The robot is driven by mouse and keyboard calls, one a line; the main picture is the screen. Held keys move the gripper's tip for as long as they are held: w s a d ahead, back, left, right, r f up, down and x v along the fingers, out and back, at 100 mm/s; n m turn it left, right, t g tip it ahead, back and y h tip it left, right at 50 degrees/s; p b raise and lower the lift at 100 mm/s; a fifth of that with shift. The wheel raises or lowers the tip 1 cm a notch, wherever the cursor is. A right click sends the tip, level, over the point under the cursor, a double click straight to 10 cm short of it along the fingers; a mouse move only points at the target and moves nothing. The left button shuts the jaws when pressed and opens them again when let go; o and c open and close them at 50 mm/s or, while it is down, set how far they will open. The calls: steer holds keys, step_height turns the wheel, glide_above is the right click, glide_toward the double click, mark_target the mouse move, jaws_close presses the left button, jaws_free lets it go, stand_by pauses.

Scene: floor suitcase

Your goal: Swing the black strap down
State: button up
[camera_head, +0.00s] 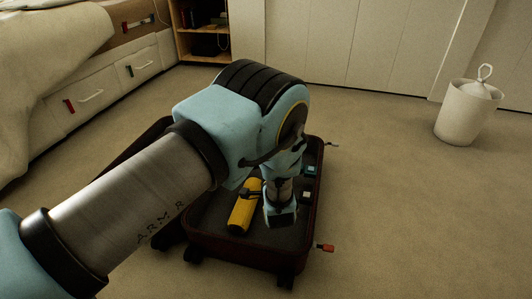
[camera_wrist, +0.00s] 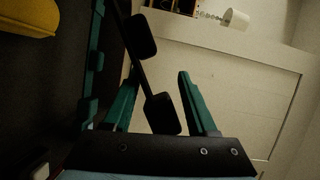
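An open dark suitcase (camera_head: 236,254) lies on the carpet in the head view. My gripper (camera_head: 281,216) reaches down over its inside, and the arm hides much of the case. In the wrist view, a thin black strap (camera_wrist: 137,68) with two black pads runs down from the top edge. Its lower pad lies between the two teal fingers of my gripper (camera_wrist: 160,74) as seen there. The fingers are apart, and I cannot tell whether either touches the strap. I cannot make out the strap in the head view.
A yellow cylinder (camera_head: 243,207) lies in the suitcase left of my gripper; it also shows in the wrist view (camera_wrist: 27,17). A white bin (camera_head: 467,113) stands at the right. A bed (camera_head: 98,97) is at the left.

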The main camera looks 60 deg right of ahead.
steer(key=r+p+v, duration=0.1)
steer(key=p+v, duration=0.4)
steer(key=v, duration=0.5)
steer(key=shift+a+r+p, duration=0.25)
steer(key=shift+a+p, duration=0.05)
steer(key=shift+p, duration=0.05)
stand_by(0.4)
steer(key=shift+w, duration=0.1)
stand_by(0.6)
